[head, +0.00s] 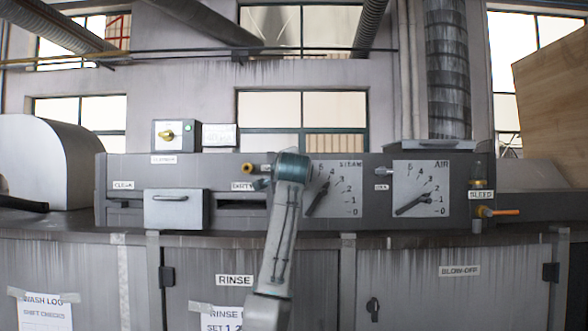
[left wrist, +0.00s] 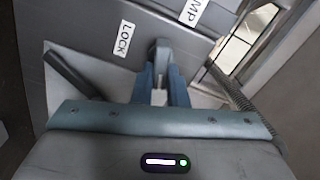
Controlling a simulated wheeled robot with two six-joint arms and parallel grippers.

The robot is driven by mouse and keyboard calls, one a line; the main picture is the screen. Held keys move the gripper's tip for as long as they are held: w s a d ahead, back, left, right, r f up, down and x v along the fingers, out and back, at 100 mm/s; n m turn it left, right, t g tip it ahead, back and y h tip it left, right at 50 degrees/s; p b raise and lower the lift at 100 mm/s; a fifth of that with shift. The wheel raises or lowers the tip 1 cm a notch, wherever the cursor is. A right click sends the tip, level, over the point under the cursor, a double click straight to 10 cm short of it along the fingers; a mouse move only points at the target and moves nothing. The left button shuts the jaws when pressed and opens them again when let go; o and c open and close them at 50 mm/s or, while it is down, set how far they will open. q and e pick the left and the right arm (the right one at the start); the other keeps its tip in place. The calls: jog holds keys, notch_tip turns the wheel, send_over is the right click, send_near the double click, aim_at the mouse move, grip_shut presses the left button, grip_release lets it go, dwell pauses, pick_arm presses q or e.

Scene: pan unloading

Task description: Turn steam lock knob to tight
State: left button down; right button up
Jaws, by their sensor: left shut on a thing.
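The steam lock knob (left wrist: 161,52) shows in the left wrist view as a dark grip between the two blue fingers of my left gripper (left wrist: 161,82). The gripper is shut on it. A white LOCK label (left wrist: 123,39) is beside it. In the head view my left arm reaches up to the panel, and the wrist of my left gripper (head: 291,168) hides the knob. The steam dial plate (head: 339,202) is just to the right, with its dark pointer slanting down to the left. I cannot read any tight mark. My right gripper is not in view.
The air dial (head: 421,168) with its own lock knob (head: 381,171) is to the right. A brass fitting (head: 248,168) sits close left of my gripper. A drawer (head: 174,208) and a box with a yellow knob (head: 176,134) are farther left. An orange-handled valve (head: 497,212) is far right.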

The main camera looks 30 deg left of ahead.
pick_arm(q)
jog(key=shift+f+m+p, duration=0.15)
jog(key=shift+m+p, duration=0.25)
jog(key=shift+m, duration=1.4)
jog(key=shift+f, duration=0.1)
jog(key=c, duration=1.4)
grip_release()
jog(key=shift+d, duration=0.1)
jog(key=shift+c, duration=0.2)
